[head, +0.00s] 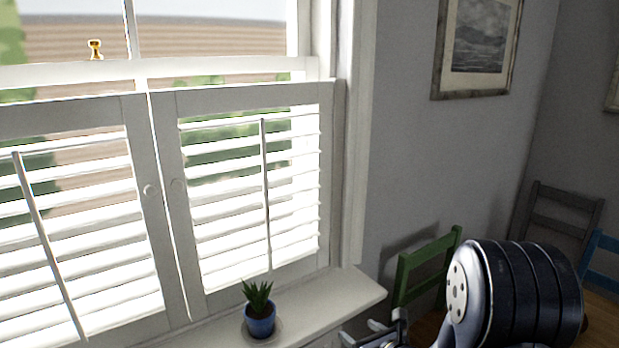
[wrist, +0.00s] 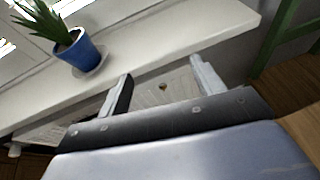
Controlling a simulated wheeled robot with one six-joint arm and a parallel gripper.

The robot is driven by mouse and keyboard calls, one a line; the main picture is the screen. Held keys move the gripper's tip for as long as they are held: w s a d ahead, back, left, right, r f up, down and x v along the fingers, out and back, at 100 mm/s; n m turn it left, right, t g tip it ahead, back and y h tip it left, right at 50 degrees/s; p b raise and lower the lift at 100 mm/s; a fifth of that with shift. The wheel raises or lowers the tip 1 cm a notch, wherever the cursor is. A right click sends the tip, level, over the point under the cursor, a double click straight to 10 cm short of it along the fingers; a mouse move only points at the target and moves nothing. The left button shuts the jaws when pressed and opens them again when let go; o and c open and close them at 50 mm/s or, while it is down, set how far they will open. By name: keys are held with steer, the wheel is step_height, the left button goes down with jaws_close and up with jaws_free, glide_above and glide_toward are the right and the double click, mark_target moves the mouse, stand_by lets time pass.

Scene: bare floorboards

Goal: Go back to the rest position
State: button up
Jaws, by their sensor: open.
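My gripper (wrist: 162,88) shows in the wrist view with its two fingers apart and nothing between them. It is in front of and a little below the edge of the white window sill (wrist: 190,30). In the head view my gripper (head: 372,332) is at the bottom edge, just right of the sill (head: 340,295), partly cut off by the frame and partly hidden by my dark arm.
A potted plant in a blue pot (head: 260,322) stands on the sill on a saucer (wrist: 92,66). White shutters (head: 250,200) cover the lower window. A green chair (head: 425,265), a blue chair (head: 603,260) and a grey chair (head: 560,215) stand at the right.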

steer(key=shift+m+t+h, duration=0.3)
steer(key=shift+m+h, duration=0.3)
steer(key=shift+h, duration=0.3)
steer(key=shift+s+d+f, duration=0.35)
steer(key=shift+d+f, duration=0.35)
steer(key=shift+d, duration=0.1)
steer(key=shift+s+d+f, duration=0.35)
steer(key=shift+d+f, duration=0.35)
steer(key=shift+d, duration=0.05)
steer(key=shift+r, duration=0.1)
